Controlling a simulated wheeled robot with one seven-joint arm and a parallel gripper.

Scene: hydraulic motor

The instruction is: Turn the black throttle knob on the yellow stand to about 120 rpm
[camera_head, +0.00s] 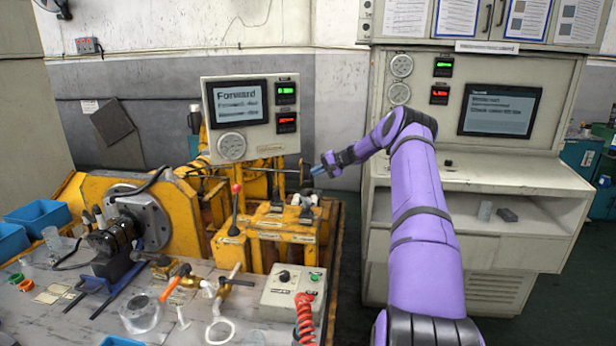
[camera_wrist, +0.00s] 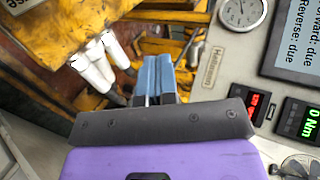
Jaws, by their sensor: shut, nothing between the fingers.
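The yellow stand (camera_head: 285,237) is left of centre in the head view, with several levers on top. A dark, round, knob-like part (camera_head: 303,172) shows at the end of a horizontal rod above it; I cannot tell for sure that it is the throttle knob. My gripper (camera_head: 316,170) is just right of this part, fingers pointing left; contact is unclear. In the wrist view my blue fingers (camera_wrist: 158,72) are together and empty, over yellow metalwork. No black knob is clear there. The green readout (camera_wrist: 300,118) looks like 0 Nm; the red readout (camera_wrist: 259,106) is partly hidden.
A panel with a screen (camera_head: 240,103) and round gauge stands behind the stand. A grey control box (camera_head: 292,290) sits on the front bench. A console (camera_head: 470,160) stands at right, behind my arm.

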